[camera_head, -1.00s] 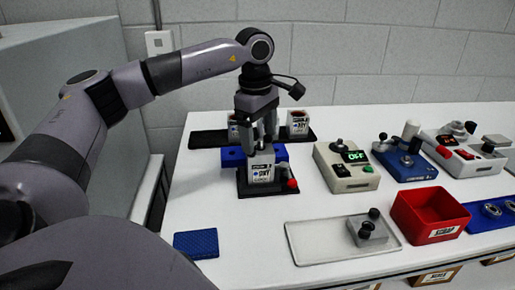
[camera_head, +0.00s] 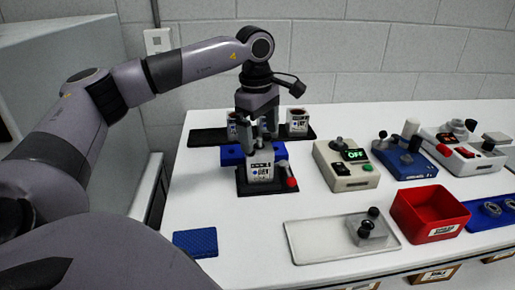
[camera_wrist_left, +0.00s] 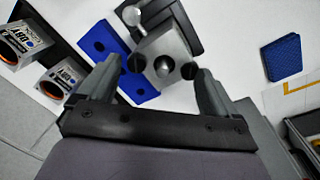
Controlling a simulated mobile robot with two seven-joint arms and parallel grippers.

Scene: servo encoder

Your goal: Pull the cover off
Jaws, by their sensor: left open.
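A pale grey, labelled motor unit (camera_head: 261,168) stands upright on a black fixture (camera_head: 246,187) with a red-tipped part at its right. My left gripper (camera_head: 257,138) points down just above the unit. In the left wrist view the gripper (camera_wrist_left: 163,70) is open, with its fingers on both sides of the grey top. Dark round ends sit near that top, and I cannot tell whether they touch it. My right gripper is not in view.
A blue block (camera_head: 232,155) lies behind the fixture, and more labelled units (camera_head: 297,121) stand on a black rack.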

